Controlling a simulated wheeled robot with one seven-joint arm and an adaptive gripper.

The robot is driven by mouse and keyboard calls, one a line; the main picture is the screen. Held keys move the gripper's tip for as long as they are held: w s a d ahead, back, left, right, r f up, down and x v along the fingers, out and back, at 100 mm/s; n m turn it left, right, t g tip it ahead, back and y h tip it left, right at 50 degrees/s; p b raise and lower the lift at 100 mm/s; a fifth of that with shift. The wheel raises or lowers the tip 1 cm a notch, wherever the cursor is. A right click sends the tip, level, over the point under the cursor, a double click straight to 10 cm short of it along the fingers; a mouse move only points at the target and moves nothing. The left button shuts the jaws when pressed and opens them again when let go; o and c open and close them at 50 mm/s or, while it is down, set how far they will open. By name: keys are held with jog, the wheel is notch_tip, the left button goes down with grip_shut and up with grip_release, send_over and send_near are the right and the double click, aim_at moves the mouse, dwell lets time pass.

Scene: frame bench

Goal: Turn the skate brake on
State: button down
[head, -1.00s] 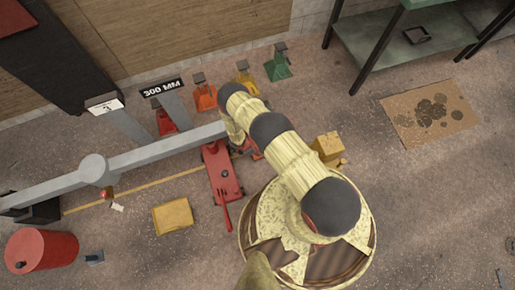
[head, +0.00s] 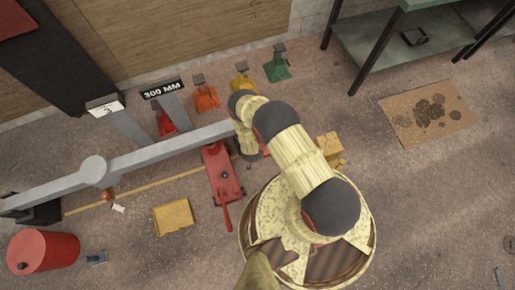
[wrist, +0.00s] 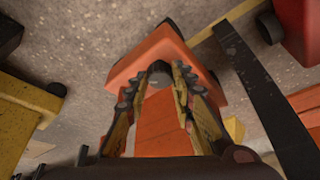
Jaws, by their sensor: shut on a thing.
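In the wrist view an orange-red skate (wrist: 160,134) lies under my gripper, with a short dark round knob (wrist: 160,76) standing on it. My gripper (wrist: 159,74) has one finger on each side of the knob and is shut on it. I cannot tell from its look whether the brake is on or off. In the head view my arm hides the fingers and the skate.
A red floor jack (head: 222,172) stands left of my wrist, below a long grey beam (head: 150,158). Coloured stands, including a green one (head: 278,65), line the wall. Yellow blocks (head: 330,146) lie to the right. A dark bar (wrist: 265,95) passes right of my fingers.

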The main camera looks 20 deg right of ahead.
jog(key=n+y, duration=0.1)
jog(key=n, duration=0.2)
jog(key=shift+s+d+n+t, duration=0.1)
jog(key=shift+d+n+t, duration=0.05)
jog(key=shift+n+t, duration=0.2)
jog(key=shift+n+t+y+b, duration=0.25)
jog(key=shift+n+y+b, duration=0.45)
jog(key=shift+n, duration=1.15)
jog(key=c, duration=1.8)
grip_release()
jog(key=shift+o, duration=0.2)
jog(key=v, duration=1.2)
jog(key=shift+d, duration=0.2)
